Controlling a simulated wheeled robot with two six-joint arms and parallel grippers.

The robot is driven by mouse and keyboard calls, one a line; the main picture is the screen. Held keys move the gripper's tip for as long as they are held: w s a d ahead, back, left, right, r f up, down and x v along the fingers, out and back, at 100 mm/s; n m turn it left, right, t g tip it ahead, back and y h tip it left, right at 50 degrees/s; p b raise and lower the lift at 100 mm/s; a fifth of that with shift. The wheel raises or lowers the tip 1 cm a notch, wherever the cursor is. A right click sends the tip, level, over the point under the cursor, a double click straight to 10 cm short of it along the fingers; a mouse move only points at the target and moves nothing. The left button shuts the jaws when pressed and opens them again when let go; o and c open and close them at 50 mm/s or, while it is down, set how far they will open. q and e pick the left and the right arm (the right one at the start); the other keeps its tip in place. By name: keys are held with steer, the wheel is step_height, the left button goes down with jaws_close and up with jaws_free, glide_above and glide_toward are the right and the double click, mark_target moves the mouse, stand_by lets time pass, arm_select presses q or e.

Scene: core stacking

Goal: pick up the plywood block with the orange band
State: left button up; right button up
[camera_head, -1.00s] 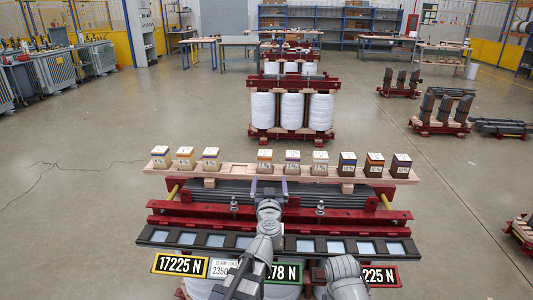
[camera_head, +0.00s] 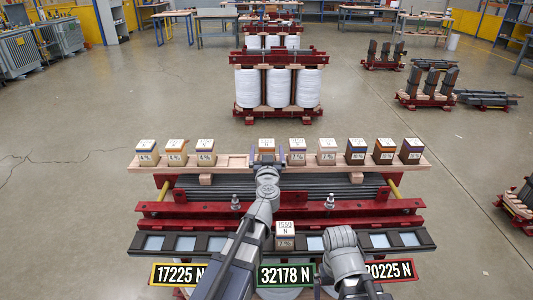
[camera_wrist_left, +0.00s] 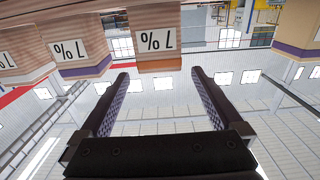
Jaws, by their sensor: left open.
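The plywood block with the orange band (camera_head: 266,145) stands upright on the wooden board, in the middle group. Its lower part is hidden by my left gripper in the head view. In the wrist view the fingertips (camera_wrist_left: 160,74) appear at the block's edge; contact cannot be told. My right gripper is not visible, only its arm.
A purple-banded block (camera_head: 297,147) stands close on the right, with other blocks along the board (camera_head: 240,167). An empty place lies to the left. One labelled block (camera_head: 285,236) sits in the dark slotted tray (camera_head: 420,240) by my arm. Red beams lie between.

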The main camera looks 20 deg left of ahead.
mark_target(267, 143)
arm_select(q)
steer(key=shift+f+x, duration=0.15)
steer(key=shift+x, duration=1.25)
steer(key=shift+f+x, duration=0.15)
steer(key=shift+x, duration=1.25)
steer(key=shift+s, duration=0.1)
steer(key=shift+c, duration=0.2)
steer(key=c, duration=1.5)
steer(key=shift+r, duration=0.15)
steer(key=shift+c, duration=0.2)
step_height(267, 143, up, 10)
steer(key=p, duration=0.9)
steer(key=shift+p, duration=0.35)
